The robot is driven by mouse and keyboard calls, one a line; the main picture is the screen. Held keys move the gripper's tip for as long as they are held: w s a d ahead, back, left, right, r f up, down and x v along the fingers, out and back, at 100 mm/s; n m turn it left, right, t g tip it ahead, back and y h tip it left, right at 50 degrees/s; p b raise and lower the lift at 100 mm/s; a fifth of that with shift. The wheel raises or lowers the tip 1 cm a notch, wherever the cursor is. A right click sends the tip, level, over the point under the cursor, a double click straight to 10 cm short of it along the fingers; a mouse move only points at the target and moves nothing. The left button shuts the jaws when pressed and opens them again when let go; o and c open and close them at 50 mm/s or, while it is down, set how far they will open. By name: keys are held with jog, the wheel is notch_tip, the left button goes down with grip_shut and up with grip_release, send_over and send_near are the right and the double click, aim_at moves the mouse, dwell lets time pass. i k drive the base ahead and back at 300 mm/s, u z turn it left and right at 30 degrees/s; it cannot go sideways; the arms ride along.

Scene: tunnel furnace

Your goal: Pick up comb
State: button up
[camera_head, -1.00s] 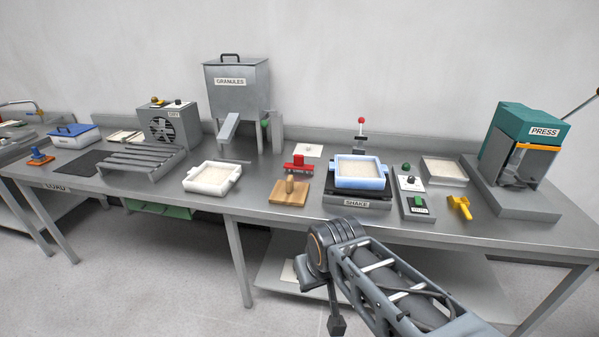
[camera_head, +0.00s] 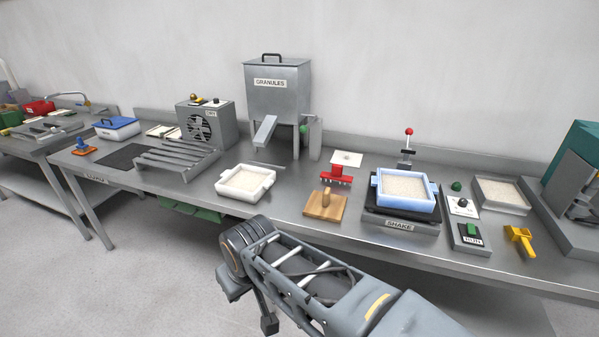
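The comb (camera_head: 335,176) is a red tool with a row of dark teeth along its lower edge. It stands on the steel table behind a wooden block with a knob (camera_head: 323,204), left of the blue tray. My arm reaches in from the bottom right, low and in front of the table. What looks like my gripper (camera_head: 268,325) is a small dark end near the bottom edge, well below and left of the comb. Its fingers are too small and dark to read. Nothing of mine touches the comb.
A blue tray (camera_head: 408,216) of granules sits on the SHAKE plate. A white tray (camera_head: 226,193), the granules hopper (camera_head: 278,103) and a slatted rack lie left. A control box and yellow tool (camera_head: 519,240) are right. Bare table separates the comb from the white tray.

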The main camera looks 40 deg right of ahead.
aim_at(336, 174)
jog(key=u, duration=0.15)
jog(key=i, duration=0.8)
jog(key=z, duration=0.9)
jog(key=i, duration=0.65)
jog(key=z, duration=0.75)
